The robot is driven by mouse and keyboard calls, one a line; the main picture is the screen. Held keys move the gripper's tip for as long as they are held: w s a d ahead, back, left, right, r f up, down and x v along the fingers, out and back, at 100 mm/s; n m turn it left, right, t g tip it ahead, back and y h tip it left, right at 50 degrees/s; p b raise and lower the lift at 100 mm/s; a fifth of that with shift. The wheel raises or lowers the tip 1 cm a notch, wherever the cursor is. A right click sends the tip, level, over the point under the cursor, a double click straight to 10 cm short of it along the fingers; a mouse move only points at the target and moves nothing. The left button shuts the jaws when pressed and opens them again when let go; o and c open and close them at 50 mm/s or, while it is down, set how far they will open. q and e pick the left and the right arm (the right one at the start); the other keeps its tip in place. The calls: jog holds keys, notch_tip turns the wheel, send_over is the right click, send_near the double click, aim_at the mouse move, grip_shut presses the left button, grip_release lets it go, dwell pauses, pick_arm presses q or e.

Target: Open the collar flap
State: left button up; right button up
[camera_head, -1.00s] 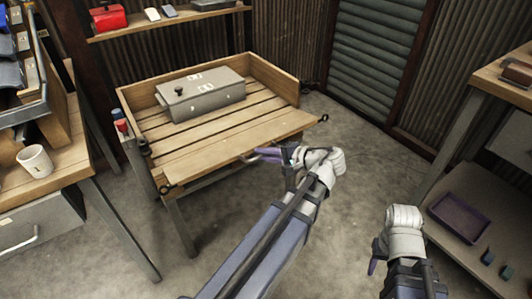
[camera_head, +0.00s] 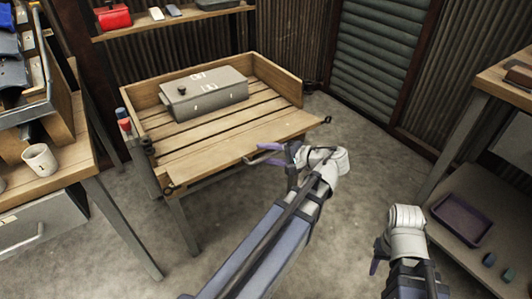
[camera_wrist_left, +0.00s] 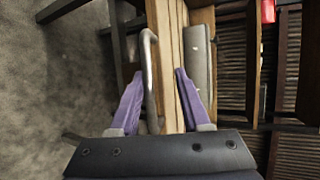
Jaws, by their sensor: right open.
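The wooden collar (camera_head: 150,95) stands on a slatted table, with its left, back and right sides upright. Its front board, the collar flap (camera_head: 215,150), appears folded outward, nearly flat, beyond the slats. A metal bar handle (camera_head: 264,157) is on the flap's front edge; it also shows in the left wrist view (camera_wrist_left: 150,75). My left gripper (camera_head: 290,163) is at the handle, just right of it. In the left wrist view its purple fingers (camera_wrist_left: 157,100) are apart, with the handle between them, closer to the left finger. My right gripper (camera_head: 377,256) is low at right, away from the collar, open and empty.
A grey lidded box (camera_head: 205,93) sits on the slats inside the collar. Dark fittings mark the flap's corners (camera_head: 170,188). A workbench with a white mug (camera_head: 40,160) stands at left, a shelf unit with a purple tray (camera_head: 463,220) at right. The floor in front is clear.

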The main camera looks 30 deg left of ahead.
pick_arm(q)
jog(key=p+v, duration=0.2)
jog(key=v, duration=0.5)
jog(key=shift+d, duration=0.2)
